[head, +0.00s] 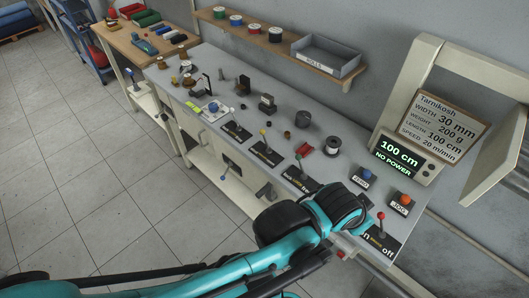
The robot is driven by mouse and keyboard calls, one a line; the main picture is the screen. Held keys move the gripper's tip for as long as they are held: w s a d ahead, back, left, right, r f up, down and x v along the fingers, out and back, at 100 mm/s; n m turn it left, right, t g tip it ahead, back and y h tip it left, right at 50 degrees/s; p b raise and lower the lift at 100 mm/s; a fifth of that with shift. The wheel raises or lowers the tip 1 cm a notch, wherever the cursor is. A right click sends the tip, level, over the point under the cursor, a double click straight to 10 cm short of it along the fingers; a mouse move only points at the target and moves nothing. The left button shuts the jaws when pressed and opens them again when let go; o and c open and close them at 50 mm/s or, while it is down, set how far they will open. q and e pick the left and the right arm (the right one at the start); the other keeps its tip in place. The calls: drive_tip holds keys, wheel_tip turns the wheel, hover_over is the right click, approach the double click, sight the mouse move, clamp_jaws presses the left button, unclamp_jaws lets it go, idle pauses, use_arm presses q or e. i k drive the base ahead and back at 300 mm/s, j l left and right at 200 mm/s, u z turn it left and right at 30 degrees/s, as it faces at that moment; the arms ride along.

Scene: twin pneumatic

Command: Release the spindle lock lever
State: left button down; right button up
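My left arm (290,245), teal and black, reaches in from the lower left across the front of the grey bench. Its black end (337,205) is over the bench's near right part; no fingertips can be made out. My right gripper is out of view. A red-knobbed lever (380,216) stands on the on/off plate.
A display (400,156) at the right reads "100 cm" and "NO POWER". Blue (365,175) and orange (404,200) buttons sit below it. Spools and small fixtures crowd the bench. A shelf (270,45) with spools and a grey "ROLLS" bin (328,57) hangs behind. Tiled floor lies at left.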

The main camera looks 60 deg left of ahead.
sight(299, 156)
drive_tip(key=u, duration=1.75)
